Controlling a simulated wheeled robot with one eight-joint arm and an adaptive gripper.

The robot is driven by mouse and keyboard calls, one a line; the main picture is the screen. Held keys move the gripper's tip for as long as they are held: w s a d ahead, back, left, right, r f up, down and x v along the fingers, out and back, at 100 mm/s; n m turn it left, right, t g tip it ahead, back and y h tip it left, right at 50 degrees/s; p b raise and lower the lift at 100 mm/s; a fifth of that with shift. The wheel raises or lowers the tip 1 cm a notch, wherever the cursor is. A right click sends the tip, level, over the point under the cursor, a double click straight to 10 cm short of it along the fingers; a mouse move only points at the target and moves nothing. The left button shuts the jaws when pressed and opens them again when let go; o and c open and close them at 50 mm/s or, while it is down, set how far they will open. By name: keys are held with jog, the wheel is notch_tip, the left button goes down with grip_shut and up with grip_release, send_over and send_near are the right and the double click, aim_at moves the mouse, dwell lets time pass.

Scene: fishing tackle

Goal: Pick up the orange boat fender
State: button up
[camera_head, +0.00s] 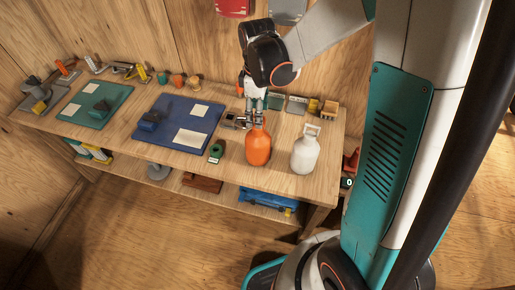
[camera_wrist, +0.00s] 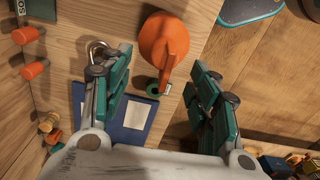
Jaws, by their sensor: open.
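The orange boat fender (camera_head: 258,149) stands upright near the front edge of the wooden workbench, a rounded body with a narrow neck at the top. My gripper (camera_head: 256,115) is above it, pointing down, with its fingers close to the fender's neck. In the wrist view the fender (camera_wrist: 163,36) lies between the lines of the two open teal fingers, toward their tips. A gap shows on each side, and I see no finger touching it. My gripper (camera_wrist: 163,58) holds nothing.
A white jug-like container (camera_head: 305,153) stands just right of the fender. A green roll (camera_head: 216,152) lies to its left, and a blue mat (camera_head: 181,122) is farther left. Small items stand behind the gripper. A lower shelf (camera_head: 230,194) runs below the bench.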

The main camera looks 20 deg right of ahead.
aim_at(258, 139)
jog(key=shift+s+f+b, duration=0.2)
jog(key=shift+f+b, duration=0.4)
jog(key=shift+f, duration=1)
jog(key=shift+s+f+b, duration=0.15)
jog(key=shift+f+b, duration=0.4)
jog(key=shift+f, duration=1)
jog(key=shift+r, duration=0.1)
grip_shut()
